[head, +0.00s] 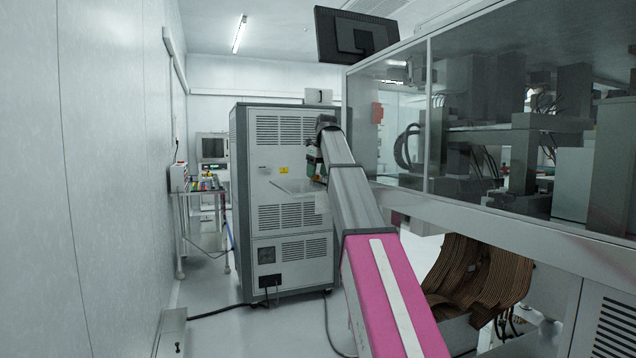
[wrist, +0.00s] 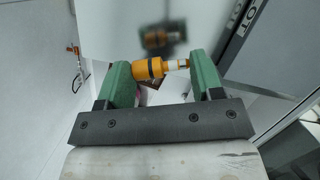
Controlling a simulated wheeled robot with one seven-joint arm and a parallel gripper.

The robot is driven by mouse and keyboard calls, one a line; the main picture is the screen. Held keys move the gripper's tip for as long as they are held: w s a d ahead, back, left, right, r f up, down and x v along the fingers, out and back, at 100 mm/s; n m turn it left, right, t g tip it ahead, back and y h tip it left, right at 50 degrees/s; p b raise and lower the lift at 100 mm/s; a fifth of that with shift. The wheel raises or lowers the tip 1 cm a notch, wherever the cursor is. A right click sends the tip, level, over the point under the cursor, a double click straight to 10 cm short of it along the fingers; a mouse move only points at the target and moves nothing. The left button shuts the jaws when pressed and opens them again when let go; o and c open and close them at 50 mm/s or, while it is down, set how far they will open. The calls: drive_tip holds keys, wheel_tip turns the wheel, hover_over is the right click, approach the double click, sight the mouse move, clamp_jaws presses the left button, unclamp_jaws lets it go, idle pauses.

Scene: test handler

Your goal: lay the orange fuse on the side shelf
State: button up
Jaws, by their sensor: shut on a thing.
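The orange fuse (wrist: 150,69) has a dark band and a pale, metal-looking end. In the wrist view it lies crosswise between the two green fingers of my gripper (wrist: 158,75), which is shut on it. In the head view my gripper (head: 316,168) is small and partly hidden by my arm, at the front of the grey cabinet. The side shelf (head: 292,187) is a thin, pale plate sticking out from that cabinet, just below and left of my gripper. In the wrist view a pale, glossy surface (wrist: 110,28), apparently the shelf, mirrors the fuse. I see no clear contact between them.
The grey cabinet (head: 290,240) has vents and a yellow label. A glazed machine enclosure (head: 480,130) fills the right side. A cart (head: 200,195) with coloured items stands at the left, near the wall. The floor (head: 250,325) between is mostly open, with cables on it.

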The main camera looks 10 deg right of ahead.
drive_tip(key=shift+f, duration=1.75)
drive_tip(key=shift+f, duration=0.1)
drive_tip(key=o, duration=0.9)
drive_tip(key=v, duration=1.2)
